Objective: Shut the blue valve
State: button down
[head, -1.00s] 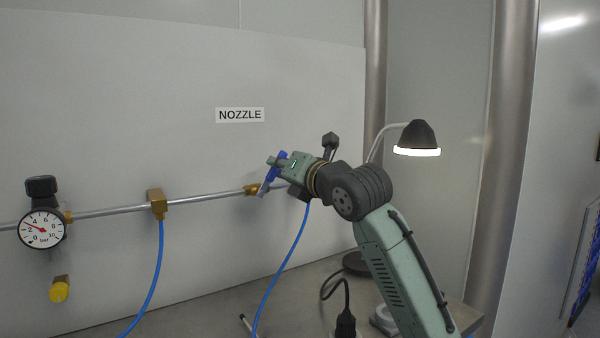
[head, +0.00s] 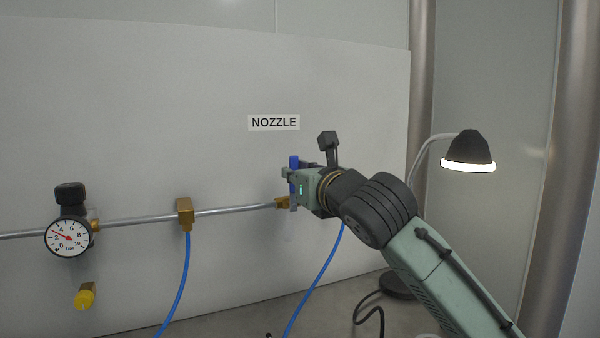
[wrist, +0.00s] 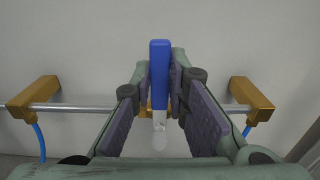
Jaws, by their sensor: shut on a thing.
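The blue valve handle (head: 294,162) shows in the head view at the right part of the pipe, below the NOZZLE sign. It stands upright, across the level pipe. In the wrist view the blue handle (wrist: 159,72) is upright in the middle, with a pale metal part below it. My gripper (head: 291,178) is at the valve, shut on the handle, with one finger on each side. The padded fingers also show in the wrist view (wrist: 161,88). The brass valve body (head: 281,202) is partly hidden by my gripper.
The metal pipe (head: 235,209) runs along the white panel. Blue hoses (head: 181,285) hang down. A lit lamp (head: 468,150) stands at the right.

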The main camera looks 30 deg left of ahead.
jog(key=shift+s, duration=0.1)
dwell(0.3)
jog(key=c, duration=1.6)
grip_release()
jog(key=shift+o, duration=0.2)
jog(key=v, duration=1.2)
